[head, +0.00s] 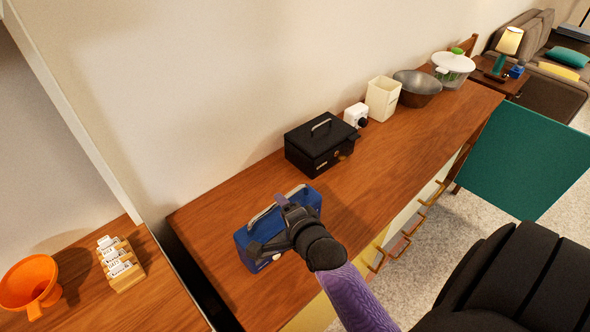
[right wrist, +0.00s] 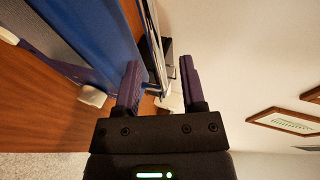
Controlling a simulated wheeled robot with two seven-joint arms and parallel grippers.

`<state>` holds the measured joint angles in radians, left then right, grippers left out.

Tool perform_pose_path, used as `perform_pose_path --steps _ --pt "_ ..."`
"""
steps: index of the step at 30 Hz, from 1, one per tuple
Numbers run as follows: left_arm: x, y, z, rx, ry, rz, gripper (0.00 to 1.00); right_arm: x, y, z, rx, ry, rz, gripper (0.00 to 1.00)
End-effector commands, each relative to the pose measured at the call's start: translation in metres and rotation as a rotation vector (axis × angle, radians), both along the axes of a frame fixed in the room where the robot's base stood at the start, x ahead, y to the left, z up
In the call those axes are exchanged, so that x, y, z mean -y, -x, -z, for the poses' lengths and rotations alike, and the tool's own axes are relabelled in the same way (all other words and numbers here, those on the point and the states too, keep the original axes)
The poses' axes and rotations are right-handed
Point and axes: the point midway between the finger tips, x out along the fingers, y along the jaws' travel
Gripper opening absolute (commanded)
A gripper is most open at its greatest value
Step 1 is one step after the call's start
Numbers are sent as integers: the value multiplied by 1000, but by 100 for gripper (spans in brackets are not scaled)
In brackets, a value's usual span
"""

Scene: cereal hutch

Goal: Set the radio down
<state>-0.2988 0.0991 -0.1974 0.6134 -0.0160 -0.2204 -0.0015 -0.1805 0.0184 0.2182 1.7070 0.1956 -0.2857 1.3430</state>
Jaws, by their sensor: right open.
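The radio (head: 311,201) is a blue box with a pale carrying handle. It stands on the wooden counter top (head: 215,218), near the left end. My right gripper (head: 272,226) is at the radio's top, covering part of it. In the right wrist view its two purple fingers (right wrist: 160,78) are apart, with the metal handle (right wrist: 154,40) running between them. The radio's blue body (right wrist: 95,30) fills the upper left of that view. Whether a finger touches the handle I cannot tell. My left gripper is not in view.
A black cash box (head: 318,148) stands behind the radio, with a small white device (head: 356,115), a cream container (head: 382,98) and a metal bowl (head: 417,86) farther along. An orange funnel (head: 30,281) and card rack (head: 120,266) sit on a separate surface, left across a dark gap.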

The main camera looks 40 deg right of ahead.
Motion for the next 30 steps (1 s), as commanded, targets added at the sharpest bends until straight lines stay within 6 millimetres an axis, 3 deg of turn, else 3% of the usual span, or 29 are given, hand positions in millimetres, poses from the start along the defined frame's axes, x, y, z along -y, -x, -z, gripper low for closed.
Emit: perform_pose_path --steps 3,9,13,23,26,30 --pt "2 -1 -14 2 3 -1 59 -5 31 -15 -2 -1 0 52" --pt "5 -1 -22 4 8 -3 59 -13 71 -27 -1 -1 0 52" --pt "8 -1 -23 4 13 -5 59 -14 81 -30 -1 -1 0 52" --pt "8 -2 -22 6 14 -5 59 -18 81 -28 -24 24 -25 52" --pt "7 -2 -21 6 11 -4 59 -35 84 -18 -146 161 -158 52" --pt "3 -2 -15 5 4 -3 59 -71 106 17 -427 497 -522 52"
